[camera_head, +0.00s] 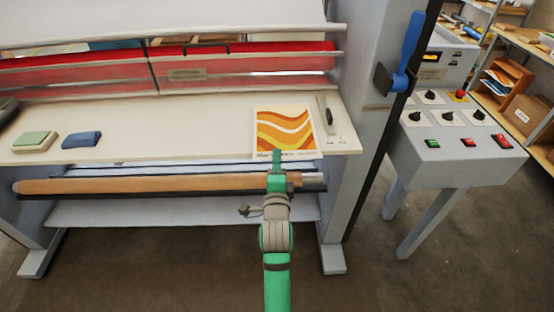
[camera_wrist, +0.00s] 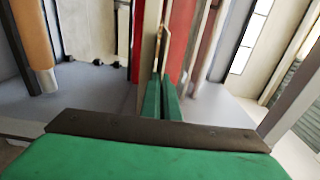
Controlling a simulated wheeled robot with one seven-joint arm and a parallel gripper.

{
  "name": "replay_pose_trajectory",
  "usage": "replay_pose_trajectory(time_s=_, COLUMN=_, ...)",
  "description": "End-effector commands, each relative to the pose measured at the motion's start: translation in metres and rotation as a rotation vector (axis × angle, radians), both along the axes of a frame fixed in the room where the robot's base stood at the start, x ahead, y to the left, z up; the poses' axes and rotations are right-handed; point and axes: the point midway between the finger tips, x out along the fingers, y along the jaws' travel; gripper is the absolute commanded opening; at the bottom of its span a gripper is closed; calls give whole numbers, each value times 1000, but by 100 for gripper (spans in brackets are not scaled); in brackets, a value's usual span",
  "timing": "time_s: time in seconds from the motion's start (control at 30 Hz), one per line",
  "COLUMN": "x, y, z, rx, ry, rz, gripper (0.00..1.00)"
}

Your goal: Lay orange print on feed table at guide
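The orange print (camera_head: 285,130), a sheet with wavy orange, yellow and white bands, is at the right end of the cream feed table (camera_head: 190,125). Its near edge reaches the table's front edge. The guide (camera_head: 326,116), a pale strip with a dark knob, is just right of the print, with a small gap between them. My gripper (camera_head: 277,158) is at the print's near edge, its green fingers shut on it. In the wrist view the fingers (camera_wrist: 162,98) pinch a thin sheet seen edge-on. I cannot tell whether the print touches the table.
A green block (camera_head: 34,141) and a blue block (camera_head: 81,139) lie on the table's left. Red rollers (camera_head: 240,65) run behind the table, and a brown roll (camera_head: 140,184) below its front edge. A control box (camera_head: 455,145) and blue lever (camera_head: 411,42) are right.

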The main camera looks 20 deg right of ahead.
Motion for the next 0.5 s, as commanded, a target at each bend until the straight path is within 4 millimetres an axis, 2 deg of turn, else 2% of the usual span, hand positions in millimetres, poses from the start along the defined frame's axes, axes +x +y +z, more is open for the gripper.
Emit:
replay_pose_trajectory(time_s=0.1, x=0, y=-1, z=-9, rx=-1, ry=-1, rz=-1, gripper=0)
replay_pose_trajectory(time_s=0.5, x=0, y=-1, z=-13, rx=-2, ry=-2, rz=-1, gripper=0)
